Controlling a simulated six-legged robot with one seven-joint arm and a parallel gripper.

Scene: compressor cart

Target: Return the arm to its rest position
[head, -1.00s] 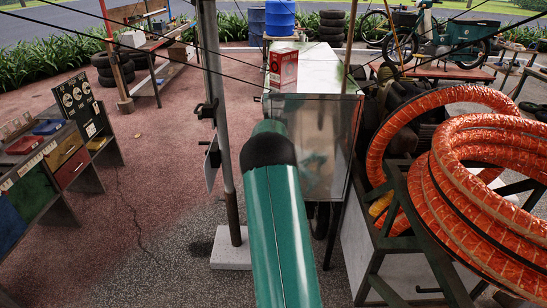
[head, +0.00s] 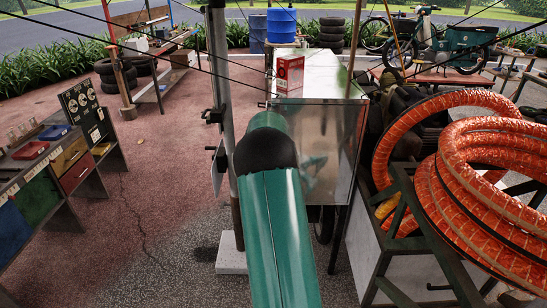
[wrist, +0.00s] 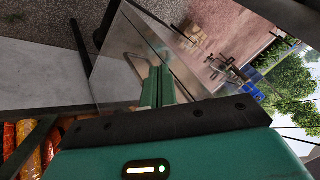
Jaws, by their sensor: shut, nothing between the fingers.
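My green arm (head: 278,235) reaches forward from the bottom middle of the head view, with a black joint (head: 265,151) and a short green link (head: 267,122) beyond it. The far end of the arm is hidden behind the joint and link. In the wrist view, a green housing (wrist: 215,155) with a black bolted edge and a lit indicator fills the bottom; I cannot tell which part of me it is.
A shiny metal cabinet (head: 335,150) stands just beyond the arm, with a red box (head: 289,74) on top; it also shows in the wrist view (wrist: 115,75). A grey post (head: 222,130) is close at left. Orange hoses (head: 455,180) lie right. Cables cross above. Floor at left is open.

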